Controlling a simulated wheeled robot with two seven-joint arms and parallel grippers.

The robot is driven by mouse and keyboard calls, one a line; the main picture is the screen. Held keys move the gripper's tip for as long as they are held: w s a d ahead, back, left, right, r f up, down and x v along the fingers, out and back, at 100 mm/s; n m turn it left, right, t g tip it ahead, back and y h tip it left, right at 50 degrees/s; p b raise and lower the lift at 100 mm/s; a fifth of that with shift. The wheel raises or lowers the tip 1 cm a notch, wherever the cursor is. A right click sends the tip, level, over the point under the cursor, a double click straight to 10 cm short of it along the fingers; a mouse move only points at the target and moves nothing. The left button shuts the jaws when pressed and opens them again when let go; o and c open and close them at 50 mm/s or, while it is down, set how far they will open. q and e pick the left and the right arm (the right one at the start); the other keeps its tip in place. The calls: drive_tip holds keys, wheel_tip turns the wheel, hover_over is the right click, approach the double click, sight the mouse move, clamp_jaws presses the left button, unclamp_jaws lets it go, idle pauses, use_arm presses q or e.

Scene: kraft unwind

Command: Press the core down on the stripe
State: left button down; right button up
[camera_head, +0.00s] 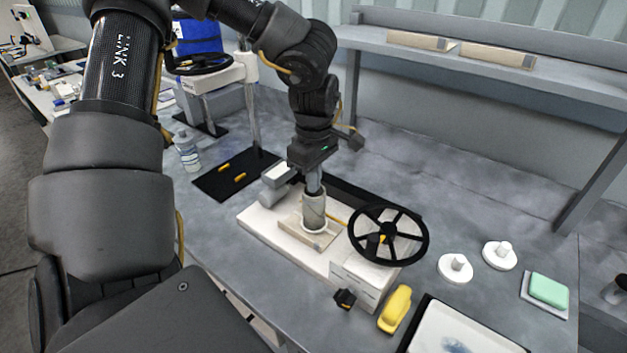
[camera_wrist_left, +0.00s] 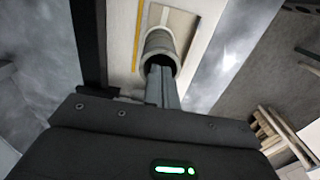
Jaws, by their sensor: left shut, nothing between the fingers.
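The core (camera_head: 313,213) is a short grey-brown tube standing upright on a light block on the white base of a fixture (camera_head: 262,222). My left gripper (camera_head: 313,186) points straight down over it, shut, with its fingertips at the core's open top. In the left wrist view the closed fingers (camera_wrist_left: 163,84) reach the mouth of the core (camera_wrist_left: 160,42); I cannot tell how far they go in. A pale strip (camera_wrist_left: 180,22) with a tan part lies beyond the core. The stripe under the core is mostly hidden. My right gripper is not in view.
A black spoked handwheel (camera_head: 388,236) stands right of the core. A yellow object (camera_head: 395,308), white knobbed discs (camera_head: 456,268), a green pad (camera_head: 548,290) and a white tray (camera_head: 465,332) lie to the right. A bottle (camera_head: 187,151) and black mat (camera_head: 222,183) are left. The back right table is clear.

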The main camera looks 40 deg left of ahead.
use_arm(q)
drive_tip(key=shift+w+a+r+p, duration=0.1)
drive_tip(key=shift+r+p, duration=0.3)
drive_tip(key=shift+r, duration=0.4)
drive_tip(key=shift+r+p, duration=1.45)
drive_tip(key=shift+r, duration=1.15)
